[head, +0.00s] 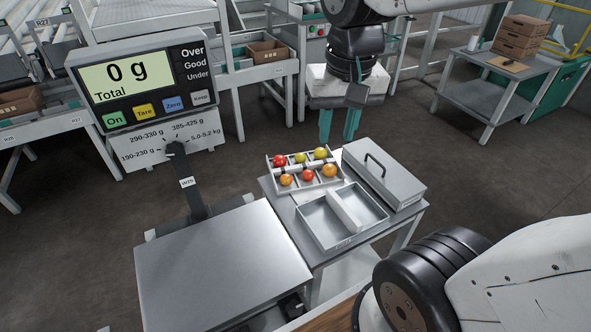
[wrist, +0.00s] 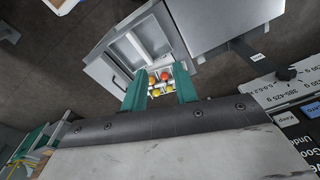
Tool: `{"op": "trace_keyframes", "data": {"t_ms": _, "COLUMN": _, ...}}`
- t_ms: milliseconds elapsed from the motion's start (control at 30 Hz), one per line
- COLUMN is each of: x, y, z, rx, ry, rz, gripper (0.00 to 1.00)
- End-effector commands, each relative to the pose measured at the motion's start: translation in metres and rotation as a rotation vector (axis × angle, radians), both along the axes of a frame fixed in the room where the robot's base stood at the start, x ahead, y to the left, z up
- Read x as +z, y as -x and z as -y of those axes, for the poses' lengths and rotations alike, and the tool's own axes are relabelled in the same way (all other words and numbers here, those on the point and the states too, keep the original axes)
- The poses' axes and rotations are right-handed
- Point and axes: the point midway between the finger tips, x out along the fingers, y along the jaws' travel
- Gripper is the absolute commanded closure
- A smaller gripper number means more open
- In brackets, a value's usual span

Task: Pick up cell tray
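The cell tray (head: 301,189) is a pale grey divided tray on a small side table, with several red, orange and yellow tomatoes in its cells. My gripper (head: 338,137) points down above and behind the tray in the head view, apart from it. Its two teal fingers are spread with nothing between them. In the wrist view the cell tray (wrist: 165,69) shows beyond the gap between the fingertips (wrist: 158,90), partly hidden by the fingers.
An empty two-part tray (head: 318,222) lies in front of the cell tray. A grey lidded box with a handle (head: 396,181) stands at its right. A scale platform (head: 220,268) and display reading 0 g (head: 130,75) are at left. A conveyor stand (head: 255,75) is behind.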

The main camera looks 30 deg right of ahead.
Motion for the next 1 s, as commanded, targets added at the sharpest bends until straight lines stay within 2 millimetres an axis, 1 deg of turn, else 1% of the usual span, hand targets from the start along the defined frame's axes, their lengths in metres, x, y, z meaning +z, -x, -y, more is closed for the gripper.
{"op": "trace_keyframes", "data": {"t_ms": 33, "x": -0.006, "y": -0.023, "z": 0.004, "rx": -0.076, "ry": -0.006, "rz": -0.017, "gripper": 0.71}}
{"op": "trace_keyframes", "data": {"t_ms": 100, "x": -0.013, "y": -0.055, "z": 0.011, "rx": -0.194, "ry": -0.015, "rz": -0.022, "gripper": 0.71}}
{"op": "trace_keyframes", "data": {"t_ms": 167, "x": -0.022, "y": -0.081, "z": 0.017, "rx": -0.293, "ry": -0.023, "rz": -0.027, "gripper": 0.71}}
{"op": "trace_keyframes", "data": {"t_ms": 200, "x": -0.029, "y": -0.099, "z": 0.021, "rx": -0.359, "ry": -0.027, "rz": -0.03, "gripper": 0.71}}
{"op": "trace_keyframes", "data": {"t_ms": 267, "x": -0.043, "y": -0.124, "z": 0.028, "rx": -0.459, "ry": -0.034, "rz": -0.037, "gripper": 0.71}}
{"op": "trace_keyframes", "data": {"t_ms": 300, "x": -0.053, "y": -0.141, "z": 0.034, "rx": -0.526, "ry": -0.038, "rz": -0.039, "gripper": 0.71}}
{"op": "trace_keyframes", "data": {"t_ms": 367, "x": -0.071, "y": -0.166, "z": 0.042, "rx": -0.626, "ry": -0.043, "rz": -0.045, "gripper": 0.71}}
{"op": "trace_keyframes", "data": {"t_ms": 400, "x": -0.084, "y": -0.182, "z": 0.048, "rx": -0.693, "ry": -0.047, "rz": -0.048, "gripper": 0.71}}
{"op": "trace_keyframes", "data": {"t_ms": 467, "x": -0.106, "y": -0.204, "z": 0.057, "rx": -0.793, "ry": -0.052, "rz": -0.052, "gripper": 0.71}}
{"op": "trace_keyframes", "data": {"t_ms": 500, "x": -0.122, "y": -0.219, "z": 0.063, "rx": -0.859, "ry": -0.055, "rz": -0.055, "gripper": 0.71}}
{"op": "trace_keyframes", "data": {"t_ms": 567, "x": -0.147, "y": -0.239, "z": 0.073, "rx": -0.959, "ry": -0.059, "rz": -0.06, "gripper": 0.71}}
{"op": "trace_keyframes", "data": {"t_ms": 600, "x": -0.164, "y": -0.251, "z": 0.079, "rx": -1.025, "ry": -0.061, "rz": -0.063, "gripper": 0.71}}
{"op": "trace_keyframes", "data": {"t_ms": 667, "x": -0.191, "y": -0.267, "z": 0.088, "rx": -1.118, "ry": -0.064, "rz": -0.066, "gripper": 0.71}}
{"op": "trace_keyframes", "data": {"t_ms": 700, "x": -0.209, "y": -0.277, "z": 0.094, "rx": -1.177, "ry": -0.066, "rz": -0.068, "gripper": 0.71}}
{"op": "trace_keyframes", "data": {"t_ms": 800, "x": -0.248, "y": -0.294, "z": 0.106, "rx": -1.302, "ry": -0.069, "rz": -0.072, "gripper": 0.71}}
{"op": "trace_keyframes", "data": {"t_ms": 900, "x": -0.277, "y": -0.304, "z": 0.115, "rx": -1.394, "ry": -0.073, "rz": -0.072, "gripper": 0.71}}
{"op": "trace_keyframes", "data": {"t_ms": 1000, "x": -0.295, "y": -0.309, "z": 0.12, "rx": -1.448, "ry": -0.075, "rz": -0.074, "gripper": 0.71}}
